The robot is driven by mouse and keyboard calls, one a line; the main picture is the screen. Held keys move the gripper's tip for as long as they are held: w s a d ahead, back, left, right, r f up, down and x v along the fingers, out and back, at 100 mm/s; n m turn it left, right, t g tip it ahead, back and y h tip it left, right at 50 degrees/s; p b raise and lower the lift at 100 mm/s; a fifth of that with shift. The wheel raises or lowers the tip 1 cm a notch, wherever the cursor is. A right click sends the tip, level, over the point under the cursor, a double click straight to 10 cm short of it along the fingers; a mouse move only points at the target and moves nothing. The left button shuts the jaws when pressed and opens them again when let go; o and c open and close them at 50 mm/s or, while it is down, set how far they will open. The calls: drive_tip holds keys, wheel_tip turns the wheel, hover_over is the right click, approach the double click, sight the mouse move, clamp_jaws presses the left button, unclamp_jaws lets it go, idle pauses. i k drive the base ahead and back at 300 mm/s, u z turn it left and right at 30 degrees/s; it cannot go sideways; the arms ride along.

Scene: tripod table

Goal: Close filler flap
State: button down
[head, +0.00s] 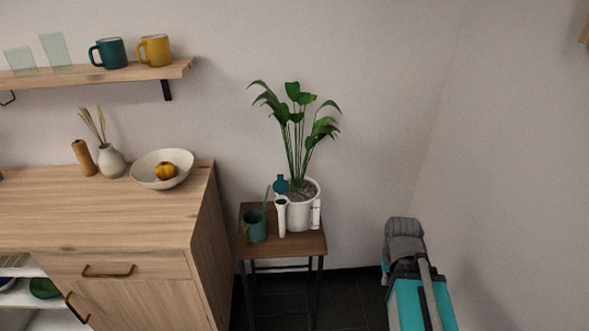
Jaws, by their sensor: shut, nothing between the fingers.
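The filler flap (281,184) is a small teal disc. It stands raised above the top of a slim white filler tube (282,219), whose mouth looks dark and open. The tube is at the front left of a white plant pot (303,215) holding soil and a tall leafy plant (297,125). The pot stands on a small dark-wood side table (291,245). My gripper is not in view.
A green watering can (256,228) stands left of the tube, its spout rising close beside it. A slim white piece (315,214) is at the pot's right. A wooden cabinet (205,225) borders the table on the left. A teal and grey object (407,300) is at right.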

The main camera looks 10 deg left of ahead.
sight(281, 186)
drive_tip(key=z, duration=0.75)
drive_tip(key=k, duration=0.95)
drive_tip(key=u, duration=1.15)
drive_tip(key=i, duration=0.55)
drive_tip(key=u, duration=0.05)
